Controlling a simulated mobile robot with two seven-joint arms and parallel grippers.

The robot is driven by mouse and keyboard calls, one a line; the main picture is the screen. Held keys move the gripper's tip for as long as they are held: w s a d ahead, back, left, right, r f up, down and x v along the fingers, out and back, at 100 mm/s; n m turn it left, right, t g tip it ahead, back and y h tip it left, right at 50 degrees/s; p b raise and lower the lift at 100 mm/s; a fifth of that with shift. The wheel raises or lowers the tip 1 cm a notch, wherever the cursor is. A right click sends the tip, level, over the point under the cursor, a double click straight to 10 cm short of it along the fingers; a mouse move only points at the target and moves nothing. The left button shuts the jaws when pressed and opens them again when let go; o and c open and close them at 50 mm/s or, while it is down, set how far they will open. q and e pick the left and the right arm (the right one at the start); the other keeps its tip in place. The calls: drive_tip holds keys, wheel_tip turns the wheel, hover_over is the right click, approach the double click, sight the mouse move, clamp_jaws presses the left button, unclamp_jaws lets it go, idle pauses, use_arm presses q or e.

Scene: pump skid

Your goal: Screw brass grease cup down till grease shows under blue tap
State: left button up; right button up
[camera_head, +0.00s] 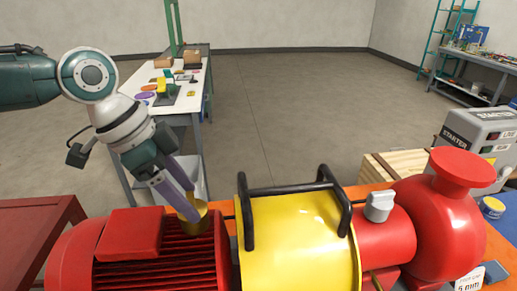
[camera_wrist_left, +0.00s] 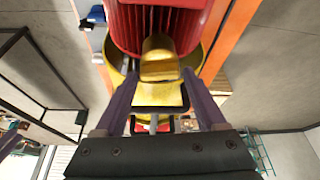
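The brass grease cup (camera_head: 201,215) stands at the end of the red finned motor, beside the yellow guard, partly covered by my left gripper. In the left wrist view the cup (camera_wrist_left: 160,58) lies between the fingertips and nearly fills the gap. My left gripper (camera_head: 190,205) reaches down to it from the upper left. Its two grey-purple fingers (camera_wrist_left: 161,72) flank the cup; I cannot tell whether they press on it. I see no grease, and no blue tap that I can make out.
The red motor (camera_head: 130,236), yellow guard (camera_head: 298,240) with black handles (camera_head: 292,190) and red pump (camera_head: 440,222) fill the front on an orange base. A grey starter box (camera_head: 478,135) stands right. A white workbench (camera_head: 188,106) is behind my left arm. Open floor lies beyond.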

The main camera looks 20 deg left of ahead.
use_arm(q)
drive_tip(key=shift+o, duration=1.3)
drive_tip(key=b+v, duration=0.2)
drive_tip(key=v, duration=0.8)
